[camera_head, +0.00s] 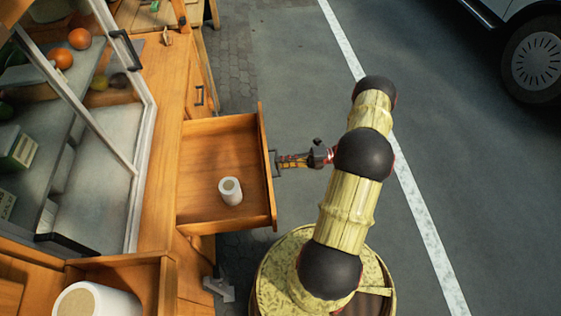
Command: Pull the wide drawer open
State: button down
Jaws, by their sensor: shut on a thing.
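The wide wooden drawer (203,147) stands pulled out from the cabinet, with its inside open to view. A small white roll or cup-like cylinder (231,191) stands in it, toward the near side. A dark handle (273,163) is on the drawer's front face, at the right. My gripper (281,162) is at the handle from the right and is shut on it. The fingertips are small in this view, and the far side of the grip is hidden.
A glass-fronted case (148,165) holding fruit and boxes stands left of the drawer. Another cabinet handle (199,95) is just beyond it. A second open wooden compartment (148,272) with a large white cylinder (97,300) is at bottom left.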

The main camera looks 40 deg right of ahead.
jog(key=c, duration=1.9)
grip_release()
jog(key=shift+d, duration=0.1)
jog(key=v, duration=1.1)
jog(key=shift+s+d, duration=0.25)
jog(key=shift+d, duration=0.05)
